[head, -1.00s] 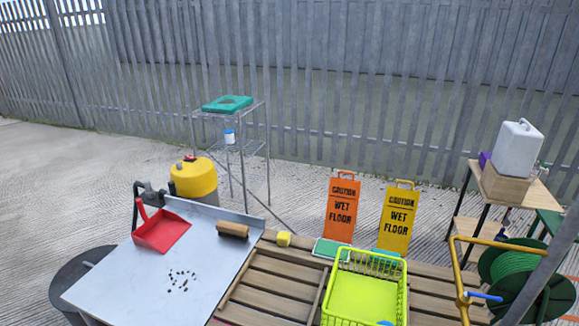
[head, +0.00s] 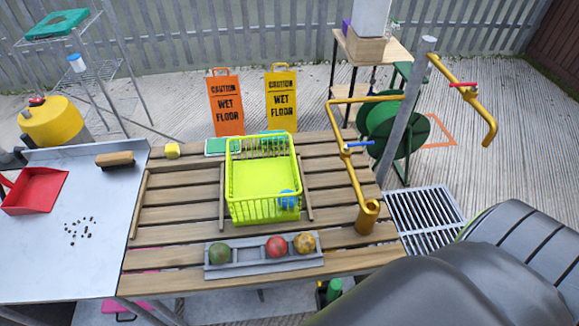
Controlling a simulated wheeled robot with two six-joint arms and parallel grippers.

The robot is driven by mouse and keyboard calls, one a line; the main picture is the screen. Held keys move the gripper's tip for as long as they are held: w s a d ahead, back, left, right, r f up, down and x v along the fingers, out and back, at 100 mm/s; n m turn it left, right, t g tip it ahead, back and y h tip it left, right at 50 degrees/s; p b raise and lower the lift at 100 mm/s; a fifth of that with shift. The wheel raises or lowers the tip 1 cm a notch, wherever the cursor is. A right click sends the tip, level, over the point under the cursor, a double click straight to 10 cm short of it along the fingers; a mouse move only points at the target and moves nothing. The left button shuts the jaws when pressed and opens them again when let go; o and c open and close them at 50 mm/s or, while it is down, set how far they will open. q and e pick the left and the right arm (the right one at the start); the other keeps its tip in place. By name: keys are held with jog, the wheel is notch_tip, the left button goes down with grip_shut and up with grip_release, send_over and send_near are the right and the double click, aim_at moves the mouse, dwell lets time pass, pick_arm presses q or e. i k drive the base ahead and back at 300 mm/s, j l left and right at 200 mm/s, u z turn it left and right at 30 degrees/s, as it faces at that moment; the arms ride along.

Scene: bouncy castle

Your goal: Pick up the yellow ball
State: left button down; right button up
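The yellow ball (head: 305,243), mottled with brownish-red marks, sits at the right end of a long grey tray (head: 240,269) on the front of the slatted wooden table (head: 180,214). A red ball (head: 277,247) is just left of it. A green ball (head: 220,253) is toward the tray's left end. Neither of my grippers shows in the head view.
A lime-green basket (head: 262,175) with a blue ball (head: 288,199) in it stands behind the tray. Large dark shapes fill the lower right. The table's left slats are mostly clear.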

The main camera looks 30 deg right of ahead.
aim_at(304, 242)
jog(key=k+l+z, duration=0.1)
jog(key=z, duration=0.3)
jog(key=l+z, duration=0.25)
jog(key=z, duration=0.15)
jog(key=k, duration=0.05)
